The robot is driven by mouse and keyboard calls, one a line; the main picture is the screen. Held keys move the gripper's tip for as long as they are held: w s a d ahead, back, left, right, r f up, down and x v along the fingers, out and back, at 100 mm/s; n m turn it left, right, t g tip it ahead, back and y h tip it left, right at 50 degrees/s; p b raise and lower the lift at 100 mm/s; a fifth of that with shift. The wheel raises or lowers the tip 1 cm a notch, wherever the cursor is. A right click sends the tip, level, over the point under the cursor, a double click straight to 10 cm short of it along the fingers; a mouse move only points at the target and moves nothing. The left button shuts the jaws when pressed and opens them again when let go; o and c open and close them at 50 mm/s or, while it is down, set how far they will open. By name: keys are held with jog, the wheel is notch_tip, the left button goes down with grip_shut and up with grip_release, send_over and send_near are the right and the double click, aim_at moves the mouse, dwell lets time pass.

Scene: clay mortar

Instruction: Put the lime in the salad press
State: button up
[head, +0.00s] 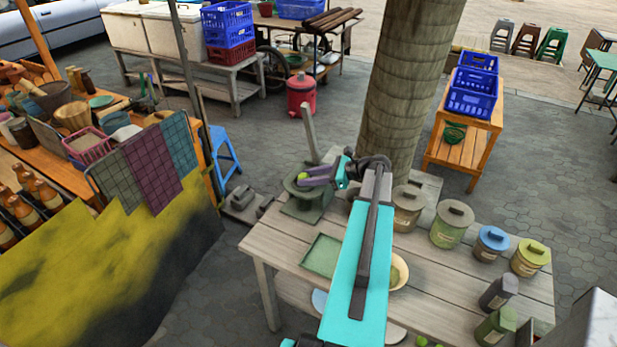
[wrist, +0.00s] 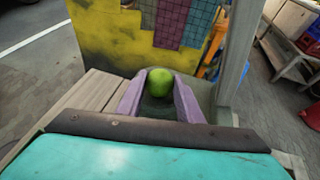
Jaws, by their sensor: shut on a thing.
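The lime (head: 302,176) is a small green ball at the tips of the purple fingers of my gripper (head: 308,178). In the wrist view the lime (wrist: 159,81) sits between the two finger ends, and my gripper (wrist: 158,92) is shut on it. The salad press (head: 304,206) is a dark green mortar-like vessel at the table's far left corner, with a tall grey upright handle. The lime appears over its opening, seemingly above the rim; the exact height is unclear. In the wrist view, a dark green surface (wrist: 156,109) shows below the lime.
A green square tray (head: 323,255) lies on the wooden table (head: 290,257) in front of the press. A pale bowl (head: 401,271) is partly hidden by my arm. Lidded jars (head: 451,224) stand along the right. A tree trunk (head: 405,90) rises behind the table.

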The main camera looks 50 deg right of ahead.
jog(key=shift+f, duration=0.1)
jog(key=o, duration=0.7)
jog(key=shift+o, duration=0.2)
jog(key=b+v, duration=0.3)
jog(key=v, duration=0.9)
jog(key=shift+b, duration=0.4)
jog(key=shift+r, duration=0.25)
